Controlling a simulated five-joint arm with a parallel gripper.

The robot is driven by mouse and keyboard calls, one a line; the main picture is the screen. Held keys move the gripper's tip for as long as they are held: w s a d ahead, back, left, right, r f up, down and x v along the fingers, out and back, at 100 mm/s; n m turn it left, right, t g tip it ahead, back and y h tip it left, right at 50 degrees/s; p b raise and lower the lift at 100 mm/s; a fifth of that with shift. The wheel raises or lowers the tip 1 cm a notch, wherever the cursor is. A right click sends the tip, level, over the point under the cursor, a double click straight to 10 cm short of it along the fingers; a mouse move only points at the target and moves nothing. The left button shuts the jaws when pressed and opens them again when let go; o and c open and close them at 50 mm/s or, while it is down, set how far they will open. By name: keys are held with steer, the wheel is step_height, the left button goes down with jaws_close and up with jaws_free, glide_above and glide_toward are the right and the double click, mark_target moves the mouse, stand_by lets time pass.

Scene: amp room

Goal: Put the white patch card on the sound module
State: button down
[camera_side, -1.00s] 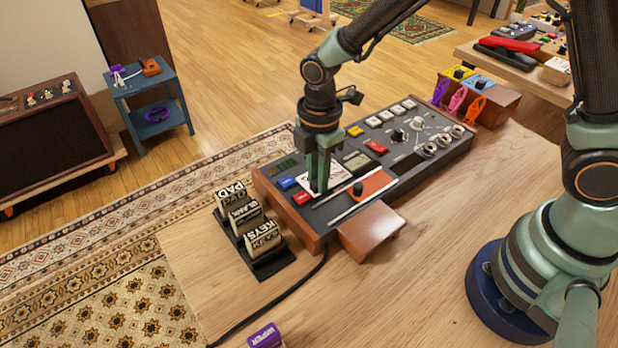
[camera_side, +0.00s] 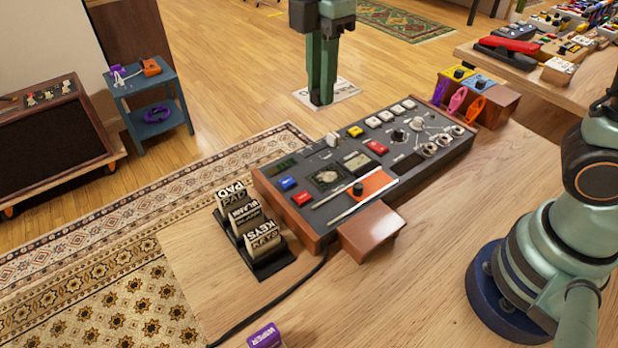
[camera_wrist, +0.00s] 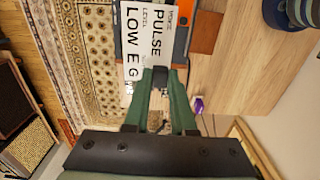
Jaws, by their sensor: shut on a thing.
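My gripper (camera_side: 322,97) is shut on a white card (camera_side: 345,92) and holds it flat, high above the sound module. In the wrist view the card (camera_wrist: 147,40) carries black print reading "PULSE" and "LOW E G", with its near edge between the fingertips (camera_wrist: 160,78). The sound module (camera_side: 405,173) is a dark panel in a wooden case on the table. Its dark square bay (camera_side: 327,177) at the left part of the panel is bare. Cream cards (camera_side: 262,237) marked KEYS and PAD stand with another in a black rack beside the module.
A reddish wooden block (camera_side: 371,232) sits against the module's front edge. A purple item (camera_side: 265,336) lies near the table's front. A wooden box with coloured tags (camera_side: 478,103) stands behind right. The table's front middle is clear.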

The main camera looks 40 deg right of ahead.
steer(key=s, duration=1.4)
step_height(320, 180, down, 19)
steer(key=shift+w+f, duration=0.1)
steer(key=shift+f, duration=0.05)
steer(key=shift+f, duration=0.1)
steer(key=c, duration=0.7)
jaws_free()
steer(key=shift+c, duration=0.2)
